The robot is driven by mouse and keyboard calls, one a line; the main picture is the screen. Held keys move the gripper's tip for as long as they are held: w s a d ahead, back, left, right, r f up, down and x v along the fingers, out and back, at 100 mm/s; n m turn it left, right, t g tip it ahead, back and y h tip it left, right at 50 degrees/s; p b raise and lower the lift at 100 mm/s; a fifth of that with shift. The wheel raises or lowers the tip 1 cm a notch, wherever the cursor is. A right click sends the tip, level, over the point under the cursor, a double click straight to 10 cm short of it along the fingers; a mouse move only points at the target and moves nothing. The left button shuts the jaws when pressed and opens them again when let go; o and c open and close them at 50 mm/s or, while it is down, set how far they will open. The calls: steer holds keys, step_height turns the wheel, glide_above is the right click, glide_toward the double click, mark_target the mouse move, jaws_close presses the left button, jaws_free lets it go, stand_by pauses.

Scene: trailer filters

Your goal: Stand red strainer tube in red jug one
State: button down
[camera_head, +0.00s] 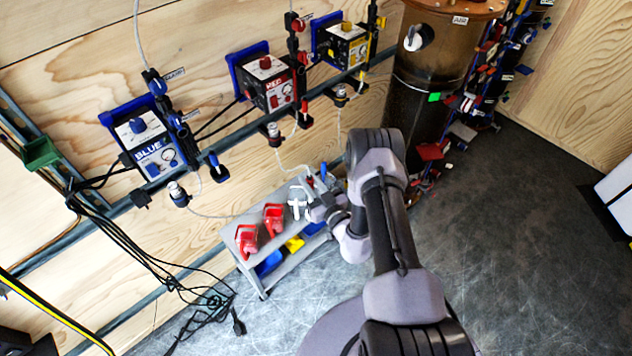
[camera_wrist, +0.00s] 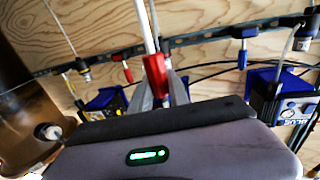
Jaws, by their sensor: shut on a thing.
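My gripper (camera_wrist: 162,92) is shut on the red strainer tube (camera_wrist: 155,72) in the wrist view. A red piece sits between the grey fingers, and pale tubing rises from it to the top edge. In the head view my gripper (camera_head: 314,206) is over the right end of a small grey cart. Two red jugs stand on the cart top to its left: a nearer jug (camera_head: 247,240) and a farther jug (camera_head: 273,217). I cannot tell which is red jug one. The held tube is apart from both jugs.
The grey cart (camera_head: 240,256) has blue and yellow items on its lower shelf. Blue (camera_head: 150,148), red (camera_head: 268,85) and yellow (camera_head: 343,45) control boxes hang on the wooden wall. A dark cylindrical tank (camera_head: 430,75) stands behind my arm. Loose black cables lie left of the cart.

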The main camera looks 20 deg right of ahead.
steer(key=w+a+n+g+y+b, duration=0.1)
steer(key=w+a+y+b, duration=0.1)
steer(key=a, duration=0.6)
steer(key=w+a+n+g+y+b, duration=0.1)
steer(key=w+a+n+y+b, duration=0.1)
steer(key=a, duration=0.5)
steer(key=w+a+f+n+g+y+b, duration=0.1)
steer(key=w+a+n+y+b, duration=0.1)
steer(key=a, duration=0.6)
steer(key=shift+w+a+y+b, duration=0.35)
steer(key=shift+y+b, duration=0.35)
steer(key=shift+y, duration=0.2)
step_height(320, 180, down, 15)
steer(key=b, duration=1)
steer(key=shift+a+f, duration=0.1)
steer(key=shift+f, duration=0.85)
steer(key=c, duration=1.2)
jaws_free()
steer(key=shift+o, duration=0.2)
